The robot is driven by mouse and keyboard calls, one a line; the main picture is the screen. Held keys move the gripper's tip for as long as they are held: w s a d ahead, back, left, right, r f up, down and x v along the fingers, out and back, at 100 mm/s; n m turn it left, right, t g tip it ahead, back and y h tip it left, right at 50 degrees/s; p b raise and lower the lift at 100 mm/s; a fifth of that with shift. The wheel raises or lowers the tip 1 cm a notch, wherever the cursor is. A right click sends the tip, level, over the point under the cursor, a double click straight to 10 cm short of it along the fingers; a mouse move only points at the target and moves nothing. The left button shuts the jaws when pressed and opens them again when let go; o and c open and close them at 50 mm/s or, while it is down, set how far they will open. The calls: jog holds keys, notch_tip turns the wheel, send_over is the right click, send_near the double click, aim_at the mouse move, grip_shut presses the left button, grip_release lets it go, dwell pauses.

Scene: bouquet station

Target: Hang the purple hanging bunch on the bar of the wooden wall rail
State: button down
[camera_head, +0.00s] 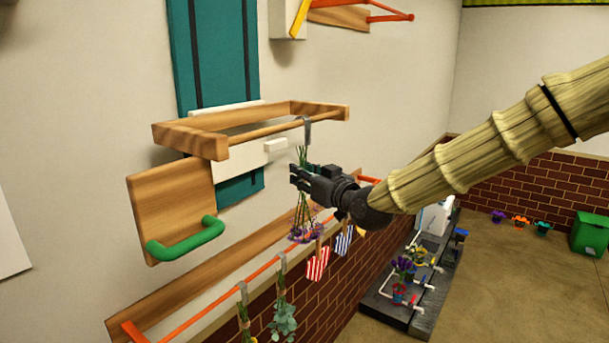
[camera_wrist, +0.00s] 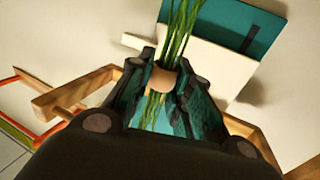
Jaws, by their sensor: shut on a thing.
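The wooden wall rail (camera_head: 185,140) juts from the wall at the upper middle of the head view, with its round wooden bar (camera_head: 262,131) along the front. The purple hanging bunch (camera_head: 303,236) hangs head down, purple flowers lowest, its grey hook (camera_head: 307,124) at the top. My gripper (camera_head: 296,176) is shut on its green stems below the hook. In the wrist view the jaws (camera_wrist: 158,82) close around the stems at a tan wrap. The hook overlaps the right part of the bar; I cannot tell whether it rests on it.
Below runs an orange rail (camera_head: 205,305) with several hanging bunches and striped tags (camera_head: 317,264). A wooden board with a green handle (camera_head: 186,240) is at left. A white block (camera_head: 275,145) lies behind the bar. Another orange-barred rack (camera_head: 375,18) is above.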

jog(key=c, duration=1.2)
grip_release()
